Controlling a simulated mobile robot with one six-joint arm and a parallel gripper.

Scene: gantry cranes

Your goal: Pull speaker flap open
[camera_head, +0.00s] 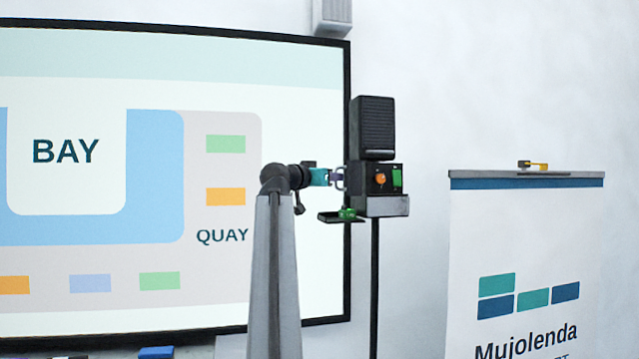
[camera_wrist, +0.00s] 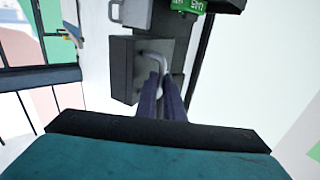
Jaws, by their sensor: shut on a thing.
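The black speaker (camera_head: 372,125) with a ridged front sits on top of a dark control box (camera_head: 367,180) in the head view. My gripper (camera_head: 338,178) is at the left side of this box, just below the speaker. In the wrist view its two dark blue fingers (camera_wrist: 161,85) are close together on a pale grey curved handle (camera_wrist: 152,55). The handle is fixed to a dark grey panel (camera_wrist: 122,72), which looks like the flap. The fingers hide part of the handle. I cannot tell how far the flap stands open.
A small black tray (camera_head: 329,217) is below my gripper. A large screen (camera_head: 215,60) is behind on the left. A banner (camera_head: 525,230) stands at the right.

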